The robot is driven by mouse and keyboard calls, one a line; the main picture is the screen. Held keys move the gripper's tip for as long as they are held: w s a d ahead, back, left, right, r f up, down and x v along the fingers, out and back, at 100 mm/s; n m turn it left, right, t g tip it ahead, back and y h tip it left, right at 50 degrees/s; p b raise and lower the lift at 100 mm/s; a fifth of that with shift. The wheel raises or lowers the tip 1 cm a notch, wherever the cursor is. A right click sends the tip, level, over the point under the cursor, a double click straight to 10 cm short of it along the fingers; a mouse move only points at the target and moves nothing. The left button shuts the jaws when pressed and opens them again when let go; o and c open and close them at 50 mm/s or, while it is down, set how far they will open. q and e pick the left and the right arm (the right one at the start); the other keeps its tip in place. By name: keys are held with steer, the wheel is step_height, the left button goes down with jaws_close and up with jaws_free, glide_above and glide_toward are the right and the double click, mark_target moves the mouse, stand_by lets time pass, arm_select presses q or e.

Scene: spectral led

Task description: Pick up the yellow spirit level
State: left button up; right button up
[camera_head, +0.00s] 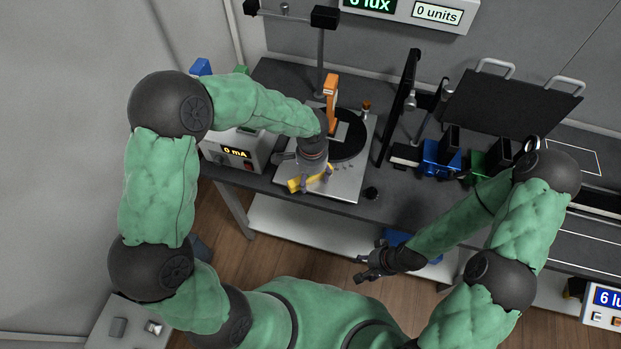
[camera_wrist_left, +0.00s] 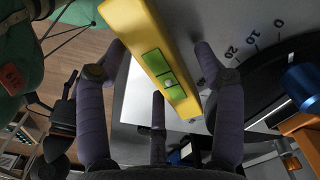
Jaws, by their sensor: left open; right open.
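The yellow spirit level (camera_head: 310,181) lies at the front left of the light grey plate on the bench, partly hidden under my left gripper (camera_head: 311,180). In the left wrist view the level (camera_wrist_left: 150,50) is a yellow bar with a green vial window, running between the fingers of my left gripper (camera_wrist_left: 160,75). The fingers are open on either side of it, and I see gaps between them and the bar. My right gripper (camera_head: 368,268) is open and empty, low in front of the bench, away from the level.
A black round turntable (camera_head: 345,148) with an orange upright (camera_head: 331,100) stands just behind the level. A grey meter box (camera_head: 238,148) reading 0 mA is to the left. A black post (camera_head: 399,105) and a blue block (camera_head: 437,158) stand to the right.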

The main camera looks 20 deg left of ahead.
arm_select(q)
steer(key=c, duration=1.3)
steer(key=shift+c, duration=0.2)
